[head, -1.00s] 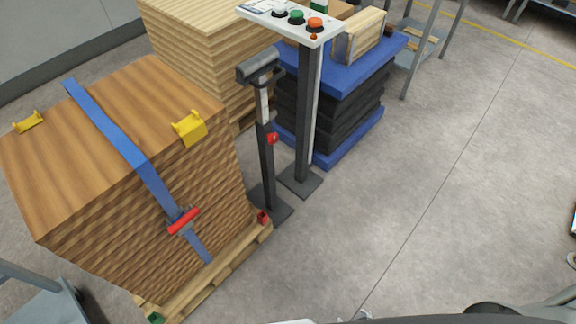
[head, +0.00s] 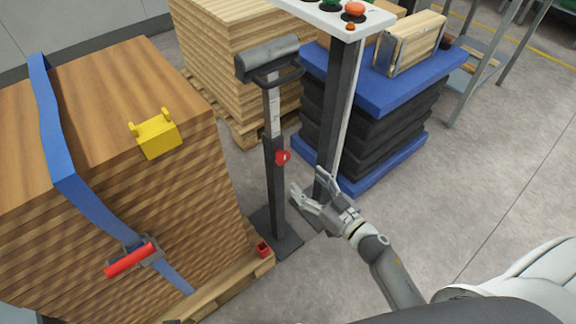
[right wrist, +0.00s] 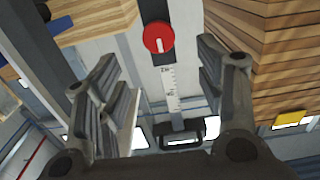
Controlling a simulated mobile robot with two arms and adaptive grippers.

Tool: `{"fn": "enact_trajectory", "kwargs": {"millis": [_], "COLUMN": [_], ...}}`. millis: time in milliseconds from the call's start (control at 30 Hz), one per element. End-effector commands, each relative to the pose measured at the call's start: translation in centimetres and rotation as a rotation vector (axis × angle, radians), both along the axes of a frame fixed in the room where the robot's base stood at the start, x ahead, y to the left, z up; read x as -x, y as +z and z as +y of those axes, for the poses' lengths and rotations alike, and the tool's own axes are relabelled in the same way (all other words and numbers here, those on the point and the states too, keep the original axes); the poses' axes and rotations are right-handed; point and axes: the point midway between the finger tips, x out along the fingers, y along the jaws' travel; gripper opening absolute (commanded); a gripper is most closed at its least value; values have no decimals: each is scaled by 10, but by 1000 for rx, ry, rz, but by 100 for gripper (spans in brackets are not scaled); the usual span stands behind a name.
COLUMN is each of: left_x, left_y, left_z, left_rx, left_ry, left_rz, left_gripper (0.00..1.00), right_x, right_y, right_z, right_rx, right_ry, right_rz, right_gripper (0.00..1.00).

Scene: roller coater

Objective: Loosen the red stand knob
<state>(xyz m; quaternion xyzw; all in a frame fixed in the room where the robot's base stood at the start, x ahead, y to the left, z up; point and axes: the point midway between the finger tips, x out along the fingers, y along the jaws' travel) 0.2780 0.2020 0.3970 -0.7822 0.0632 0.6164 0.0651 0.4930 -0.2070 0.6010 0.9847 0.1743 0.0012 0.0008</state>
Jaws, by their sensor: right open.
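The red stand knob (head: 283,157) sits on the side of a dark upright stand post (head: 274,195) with a scale strip and a grey roller head (head: 268,58) on top. In the right wrist view the round red knob (right wrist: 158,37) with a white mark shows beyond and between the fingers. My right gripper (head: 308,184) is open and empty, right of the knob and slightly below it in the head view, apart from it. It shows large in the right wrist view (right wrist: 165,85). My left gripper is not in view.
A strapped wood stack (head: 170,185) on a pallet stands close on the left. A control panel post (head: 340,110) stands just right of the stand. A blue lift table (head: 425,85) is behind. The floor (head: 470,170) at right is clear.

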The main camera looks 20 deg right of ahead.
Motion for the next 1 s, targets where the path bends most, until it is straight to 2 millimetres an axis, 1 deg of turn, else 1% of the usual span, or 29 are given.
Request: {"fn": "enact_trajectory", "kwargs": {"millis": [33, 300, 500, 700, 933, 967, 1000], "left_x": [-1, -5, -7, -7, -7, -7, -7], "left_y": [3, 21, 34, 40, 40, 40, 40], "left_z": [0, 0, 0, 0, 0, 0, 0], "left_rx": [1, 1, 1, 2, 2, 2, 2], "left_ry": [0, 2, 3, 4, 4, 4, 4], "left_rz": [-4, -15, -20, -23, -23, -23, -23], "left_gripper": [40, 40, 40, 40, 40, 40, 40], "right_x": [-9, -55, -79, -87, -87, -87, -87], "right_y": [1, 0, 0, 0, 0, 0, 0], "right_z": [3, 20, 28, 32, 32, 32, 31], "right_rx": [0, -3, 0, -1, -1, -1, -1], "right_ry": [0, -1, -3, -2, -2, -2, -2], "right_rz": [-4, -1, -1, 1, 1, 1, 1], "right_gripper": [63, 63, 63, 63, 63, 60, 55]}}
